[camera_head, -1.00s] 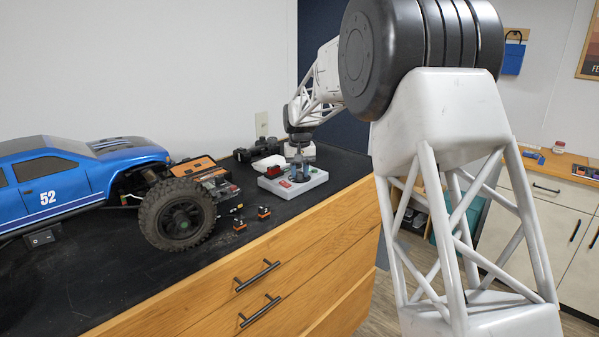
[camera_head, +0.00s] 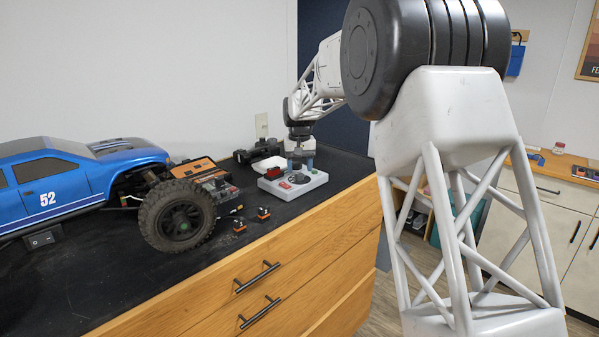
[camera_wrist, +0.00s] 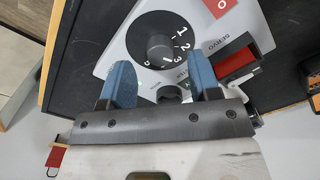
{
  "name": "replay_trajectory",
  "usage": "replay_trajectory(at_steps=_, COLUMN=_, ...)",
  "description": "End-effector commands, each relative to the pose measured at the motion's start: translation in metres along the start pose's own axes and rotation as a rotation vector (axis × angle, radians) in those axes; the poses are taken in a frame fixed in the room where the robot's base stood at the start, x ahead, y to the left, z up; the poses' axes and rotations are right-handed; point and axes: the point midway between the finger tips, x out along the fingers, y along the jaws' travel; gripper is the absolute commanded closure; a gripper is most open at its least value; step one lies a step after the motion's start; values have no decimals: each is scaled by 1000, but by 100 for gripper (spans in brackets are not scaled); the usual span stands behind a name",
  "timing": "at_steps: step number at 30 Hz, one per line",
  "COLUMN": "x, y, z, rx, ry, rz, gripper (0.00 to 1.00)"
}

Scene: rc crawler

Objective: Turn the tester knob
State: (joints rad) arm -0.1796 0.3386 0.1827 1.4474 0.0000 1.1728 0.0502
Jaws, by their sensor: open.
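The tester (camera_head: 272,186) is a light grey box on the black bench top, with red parts on its face. In the wrist view its pale panel (camera_wrist: 135,68) fills the upper middle. The tester knob (camera_wrist: 158,46) is a round black dial with a raised centre, ringed by white numbers. My gripper (camera_wrist: 159,66) is open and empty, its two blue fingers pointing toward the panel, on either side of the dial's near edge. A smaller dark round part (camera_wrist: 168,93) lies between the fingers. In the head view my gripper (camera_head: 300,162) is over the tester. Contact with the knob cannot be told.
A blue RC truck (camera_head: 60,185) with a large wheel stands left on the bench. Small orange-and-black parts (camera_head: 263,213) lie in front of the tester. A white tray (camera_head: 270,164) and dark items are behind it. The bench's front edge is close by.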

Motion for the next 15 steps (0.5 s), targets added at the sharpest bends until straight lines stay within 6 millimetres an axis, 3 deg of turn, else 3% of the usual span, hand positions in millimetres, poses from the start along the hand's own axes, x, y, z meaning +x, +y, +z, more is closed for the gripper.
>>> replay_trajectory(at_steps=9, x=-40, y=0, z=0, rx=0, ry=2, rz=0, gripper=44)
replay_trajectory(at_steps=15, x=-52, y=0, z=0, rx=0, ry=0, rz=0, gripper=44)
